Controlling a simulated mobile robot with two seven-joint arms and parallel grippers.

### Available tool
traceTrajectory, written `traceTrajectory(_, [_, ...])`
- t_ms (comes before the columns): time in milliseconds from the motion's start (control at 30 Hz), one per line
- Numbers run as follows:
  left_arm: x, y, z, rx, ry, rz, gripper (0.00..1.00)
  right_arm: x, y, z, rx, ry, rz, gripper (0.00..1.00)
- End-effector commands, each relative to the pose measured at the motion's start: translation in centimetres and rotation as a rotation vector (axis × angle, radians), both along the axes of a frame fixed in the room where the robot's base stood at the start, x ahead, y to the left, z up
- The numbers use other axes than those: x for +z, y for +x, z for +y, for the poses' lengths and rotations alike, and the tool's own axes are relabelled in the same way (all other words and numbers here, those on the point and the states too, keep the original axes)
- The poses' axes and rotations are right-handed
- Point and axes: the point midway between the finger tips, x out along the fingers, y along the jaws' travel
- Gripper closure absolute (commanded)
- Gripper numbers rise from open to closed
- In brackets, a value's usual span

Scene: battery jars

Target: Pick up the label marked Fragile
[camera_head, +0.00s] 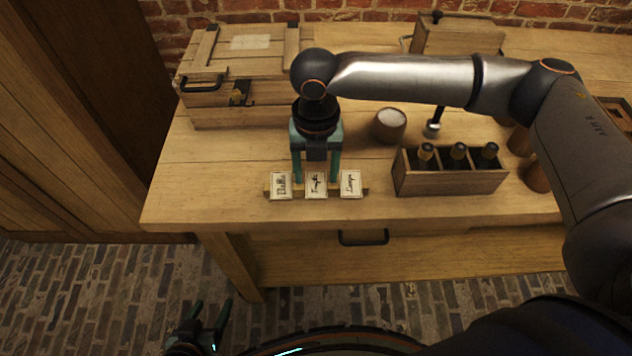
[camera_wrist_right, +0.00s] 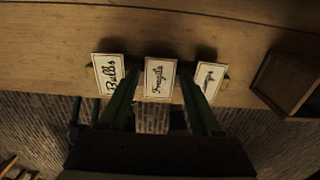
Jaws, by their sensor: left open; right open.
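Three cream cards with dark borders stand in a wooden holder (camera_head: 361,190) near the table's front edge. The Fragile label (camera_wrist_right: 159,78) is the middle one; it also shows in the head view (camera_head: 316,188). The Bulbs label (camera_wrist_right: 108,74) is on its left, and a label too small to read (camera_wrist_right: 208,80) is on its right. My right gripper (camera_head: 316,176) is open above the holder. Its fingers lie on either side of the Fragile label, apart from each other; contact cannot be told. My left gripper (camera_head: 212,306) is open and empty, low in front of the table.
A wooden chest (camera_head: 240,70) stands at the back left of the table (camera_head: 190,200). A wooden box with several dark bottles (camera_head: 450,180) is right of the labels. A round jar (camera_head: 388,126) stands behind. The table left of the holder is clear.

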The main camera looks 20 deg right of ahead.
Motion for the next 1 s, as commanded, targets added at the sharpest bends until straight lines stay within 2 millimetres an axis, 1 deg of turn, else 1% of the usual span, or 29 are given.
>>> traceTrajectory(467, [0.32, -0.10, 0.30, 0.004, 0.005, 0.004, 0.33, -0.09, -0.03, 0.04, 0.000, 0.001, 0.001, 0.35])
traceTrajectory(1000, [0.10, -0.17, 0.40, 0.005, 0.007, 0.006, 0.33, -0.18, -0.03, 0.03, 0.000, 0.000, 0.001, 0.96])
